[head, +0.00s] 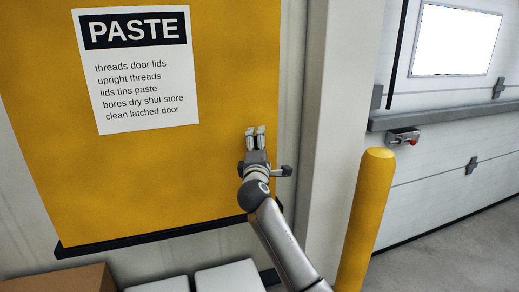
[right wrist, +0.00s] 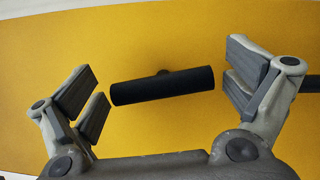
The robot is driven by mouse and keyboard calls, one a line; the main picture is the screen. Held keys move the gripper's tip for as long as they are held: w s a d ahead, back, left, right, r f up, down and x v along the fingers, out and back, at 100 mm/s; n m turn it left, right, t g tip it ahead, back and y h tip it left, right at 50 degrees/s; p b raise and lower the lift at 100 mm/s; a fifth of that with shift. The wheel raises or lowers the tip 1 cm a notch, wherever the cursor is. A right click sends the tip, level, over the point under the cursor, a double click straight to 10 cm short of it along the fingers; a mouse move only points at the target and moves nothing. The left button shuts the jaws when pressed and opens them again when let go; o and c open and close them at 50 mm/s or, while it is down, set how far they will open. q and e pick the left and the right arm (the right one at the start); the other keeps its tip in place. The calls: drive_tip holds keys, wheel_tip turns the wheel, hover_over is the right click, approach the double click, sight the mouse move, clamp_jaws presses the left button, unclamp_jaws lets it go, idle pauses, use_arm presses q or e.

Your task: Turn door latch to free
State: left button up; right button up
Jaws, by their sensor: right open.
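The door latch is a black bar handle (right wrist: 162,86) on a yellow panel (right wrist: 150,35) in the right wrist view. It lies nearly level, its right end slightly higher, on a short dark stem. My right gripper (right wrist: 170,90) is open, with its fingers on either side of the bar's two ends and gaps between. I cannot tell how deep the bar sits between the fingers. In the head view my right gripper (head: 255,131) is in front of the lower right of the yellow door (head: 225,60), and the latch is hidden there. My left gripper is not in view.
A sign headed PASTE (head: 137,70) is on the door. A yellow post (head: 365,220) stands right of my arm, beside a pale pillar (head: 335,120). A brown box (head: 60,279) and white lids (head: 228,279) sit below the door. A dark piece (right wrist: 311,84) shows at the wrist view's right edge.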

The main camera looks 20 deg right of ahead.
drive_tip(key=v, duration=0.8)
idle(0.4)
